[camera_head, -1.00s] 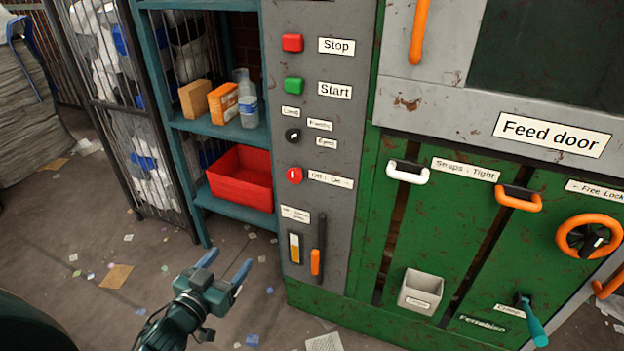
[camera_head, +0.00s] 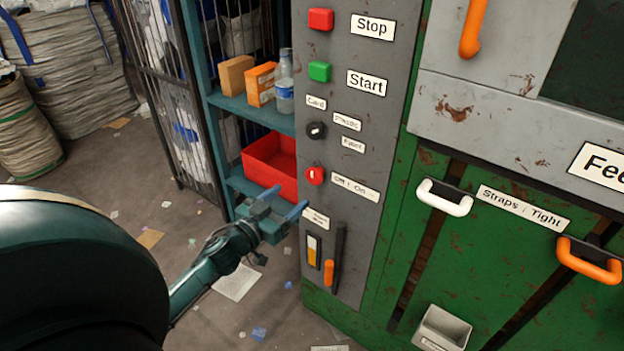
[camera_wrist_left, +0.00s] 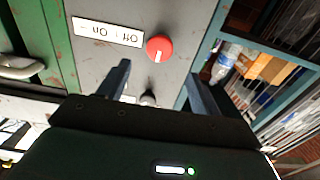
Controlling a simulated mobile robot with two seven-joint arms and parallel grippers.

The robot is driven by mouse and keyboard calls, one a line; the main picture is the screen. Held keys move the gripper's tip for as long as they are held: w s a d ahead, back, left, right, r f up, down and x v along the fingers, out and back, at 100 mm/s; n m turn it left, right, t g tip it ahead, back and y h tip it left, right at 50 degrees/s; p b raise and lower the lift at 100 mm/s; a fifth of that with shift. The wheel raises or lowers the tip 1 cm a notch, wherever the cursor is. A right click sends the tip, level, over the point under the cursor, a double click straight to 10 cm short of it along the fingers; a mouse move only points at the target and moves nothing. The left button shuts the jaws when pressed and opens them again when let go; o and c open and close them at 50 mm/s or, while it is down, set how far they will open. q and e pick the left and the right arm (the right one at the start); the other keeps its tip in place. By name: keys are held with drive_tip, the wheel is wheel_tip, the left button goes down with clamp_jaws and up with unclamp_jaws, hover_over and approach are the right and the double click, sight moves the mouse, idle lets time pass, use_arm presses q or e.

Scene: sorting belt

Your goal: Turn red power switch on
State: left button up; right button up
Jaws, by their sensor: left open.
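The red power switch (camera_head: 315,176) is a round red knob with a white mark, on the grey control panel beside the "Off : On" label (camera_head: 353,187). In the left wrist view the red knob (camera_wrist_left: 160,48) sits beyond and between my fingertips, its white mark pointing along the finger direction, and the label (camera_wrist_left: 107,32) reads upside down. My left gripper (camera_head: 285,202) is open and empty, just below and left of the knob in the head view, apart from it. My right gripper is not in view.
A black selector knob (camera_head: 316,131), a green Start button (camera_head: 320,71) and a red Stop button (camera_head: 320,20) are above the switch. An orange-handled lever (camera_head: 329,272) is below. A shelf with a red bin (camera_head: 262,160) stands close left of the panel.

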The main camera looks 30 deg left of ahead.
sight(312, 178)
use_arm(q)
drive_tip(key=w, duration=0.9)
drive_tip(key=shift+d, duration=0.4)
drive_tip(key=shift+c, duration=0.4)
drive_tip(key=c, duration=0.9)
